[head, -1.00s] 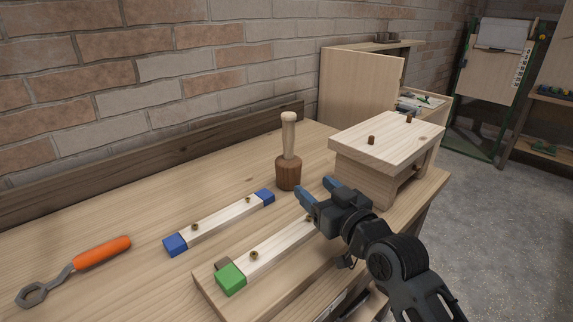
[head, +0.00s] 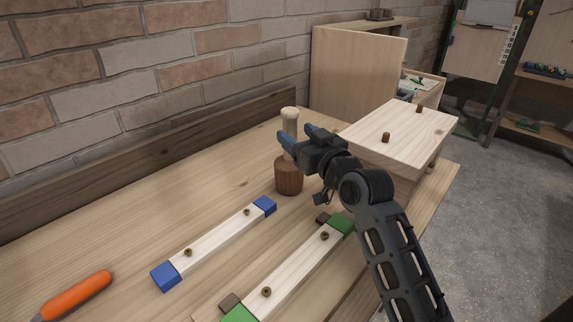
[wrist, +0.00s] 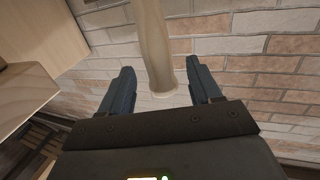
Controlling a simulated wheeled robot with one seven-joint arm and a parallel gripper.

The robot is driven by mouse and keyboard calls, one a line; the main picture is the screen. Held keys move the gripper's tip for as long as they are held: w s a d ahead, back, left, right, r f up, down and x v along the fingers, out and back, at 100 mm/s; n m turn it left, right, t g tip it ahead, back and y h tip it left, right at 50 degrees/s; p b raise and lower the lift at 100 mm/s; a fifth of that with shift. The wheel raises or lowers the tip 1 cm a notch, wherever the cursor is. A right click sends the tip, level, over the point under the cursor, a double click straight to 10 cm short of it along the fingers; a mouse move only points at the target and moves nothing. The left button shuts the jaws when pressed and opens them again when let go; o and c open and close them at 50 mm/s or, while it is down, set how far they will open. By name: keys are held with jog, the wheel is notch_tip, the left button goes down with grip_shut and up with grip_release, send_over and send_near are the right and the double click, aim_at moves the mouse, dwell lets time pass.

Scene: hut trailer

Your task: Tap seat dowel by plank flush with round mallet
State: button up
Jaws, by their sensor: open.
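The round mallet stands upright on the bench, its dark brown head (head: 289,177) down and its pale handle (head: 289,118) up. My gripper (head: 300,136) is open at the handle's height. In the wrist view the handle (wrist: 153,45) shows between the two open fingers, not gripped; contact cannot be told. The pale wooden seat (head: 420,128) stands at the right, with a near brown dowel (head: 386,137) and a far one (head: 419,108), both sticking up. A plank with blue ends (head: 220,242) and a plank with green ends (head: 295,265) lie on the bench.
An orange-handled tool (head: 77,295) lies at the bench's front left. A brick wall (head: 150,60) and a dark back board (head: 150,155) run behind the bench. A wooden cabinet (head: 355,75) stands behind the seat. The bench's left middle is clear.

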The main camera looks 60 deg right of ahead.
aim_at(285, 125)
jog(key=p+x, duration=0.1)
jog(key=x, duration=0.5)
jog(key=shift+w+d+f+p, duration=0.1)
jog(key=shift+w+d+p, duration=0.1)
jog(key=shift+p, duration=0.2)
jog(key=shift+c, duration=0.3)
grip_shut()
